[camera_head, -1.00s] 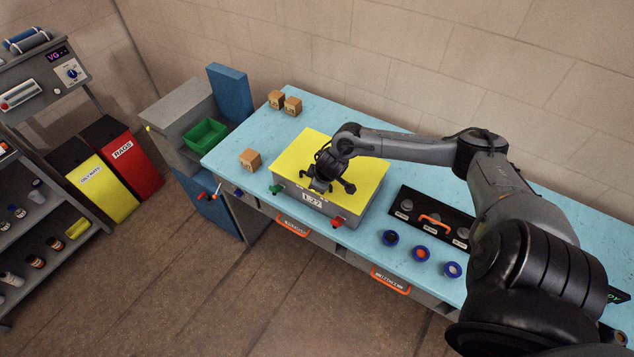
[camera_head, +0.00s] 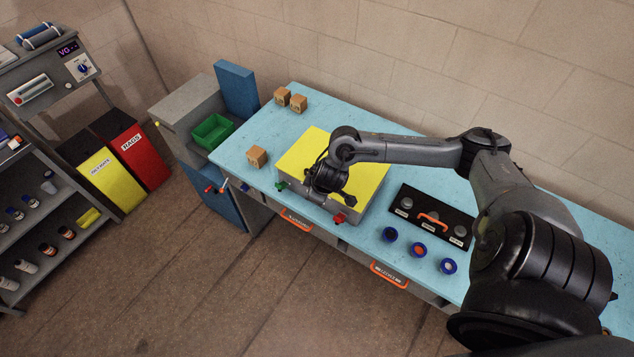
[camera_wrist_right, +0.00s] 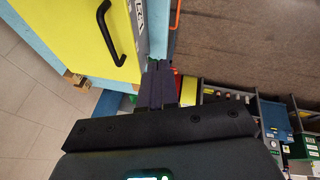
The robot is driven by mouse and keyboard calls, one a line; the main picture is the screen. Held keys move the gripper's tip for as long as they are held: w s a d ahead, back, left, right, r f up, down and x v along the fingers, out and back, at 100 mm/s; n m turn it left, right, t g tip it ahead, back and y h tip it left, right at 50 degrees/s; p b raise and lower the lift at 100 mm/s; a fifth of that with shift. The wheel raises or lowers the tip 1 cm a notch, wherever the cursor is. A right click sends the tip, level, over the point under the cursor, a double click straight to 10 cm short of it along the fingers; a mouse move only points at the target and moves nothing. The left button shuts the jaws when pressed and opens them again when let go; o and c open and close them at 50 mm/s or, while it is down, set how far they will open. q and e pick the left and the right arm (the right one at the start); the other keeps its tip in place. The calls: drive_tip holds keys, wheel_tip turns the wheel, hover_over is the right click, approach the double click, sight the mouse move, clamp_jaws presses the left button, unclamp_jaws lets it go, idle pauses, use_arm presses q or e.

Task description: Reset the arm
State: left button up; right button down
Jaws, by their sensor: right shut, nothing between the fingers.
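My right arm reaches in from the right in the head view. Its gripper (camera_head: 332,203) hangs over the front edge of the yellow-topped grey box (camera_head: 308,153) on the blue workbench; the fingers are partly hidden by the wrist there. In the right wrist view the two dark fingers (camera_wrist_right: 170,88) are together, shut and empty. The box's yellow lid (camera_wrist_right: 75,35) with a black handle (camera_wrist_right: 108,35) lies beyond them, toward the upper left. My left gripper is not in view.
Wooden cubes (camera_head: 257,156) and a green bin (camera_head: 211,131) are to the left. A shelf cart (camera_head: 45,215) stands at far left.

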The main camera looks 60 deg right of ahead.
drive_tip(key=s+a+f+m+g+y+p, duration=0.1)
drive_tip(key=s+a+f+y, duration=0.4)
drive_tip(key=a, duration=0.7)
drive_tip(key=s+a+f+m, duration=0.1)
drive_tip(key=s+a+f, duration=0.2)
drive_tip(key=s+a, duration=0.65)
drive_tip(key=w+a+r+m+t, duration=0.2)
drive_tip(key=w+a+r, duration=0.1)
drive_tip(key=a+r, duration=0.45)
drive_tip(key=s+d+r+n+g+h, duration=0.1)
drive_tip(key=s+d+r+n+h, duration=0.1)
drive_tip(key=d, duration=0.4)
drive_tip(key=shift+s+r+n+g, duration=0.35)
drive_tip(key=shift+r+n, duration=0.35)
drive_tip(key=shift+r, duration=0.4)
drive_tip(key=shift+d, duration=0.1)
